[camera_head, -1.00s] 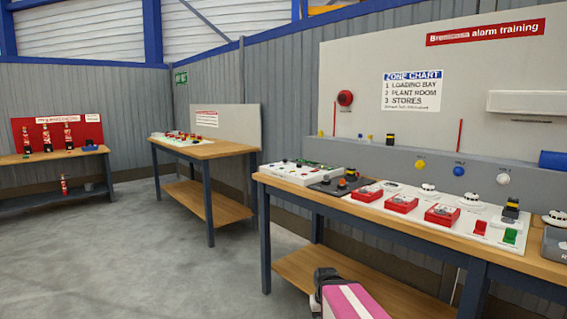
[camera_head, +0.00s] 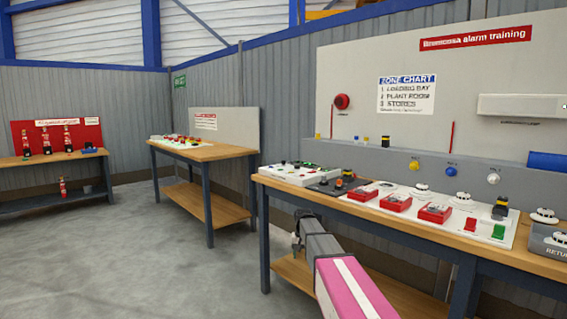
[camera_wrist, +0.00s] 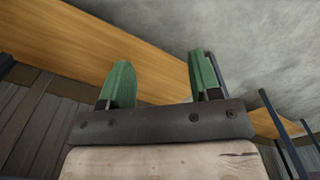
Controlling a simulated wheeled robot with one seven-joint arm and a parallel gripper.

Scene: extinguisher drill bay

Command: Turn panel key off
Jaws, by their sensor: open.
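A white control panel (camera_head: 300,174) with small dark and green parts lies at the left end of the right-hand bench in the head view. A key on it is too small to make out. My gripper (camera_wrist: 160,80) is open in the wrist view, with two green fingers apart and nothing between them. In the head view my pink and grey arm reaches up from the bottom, and its end (camera_head: 297,240) is in front of the bench, below the top and apart from the panel.
The right bench (camera_head: 400,228) also bears red call-point boxes (camera_head: 395,200), white domed units (camera_head: 463,200) and a grey tray (camera_head: 548,243). Its lower shelf (camera_head: 300,276) is close to my arm. Other benches stand further back (camera_head: 206,152) and far left (camera_head: 20,160). The concrete floor (camera_head: 150,250) is clear.

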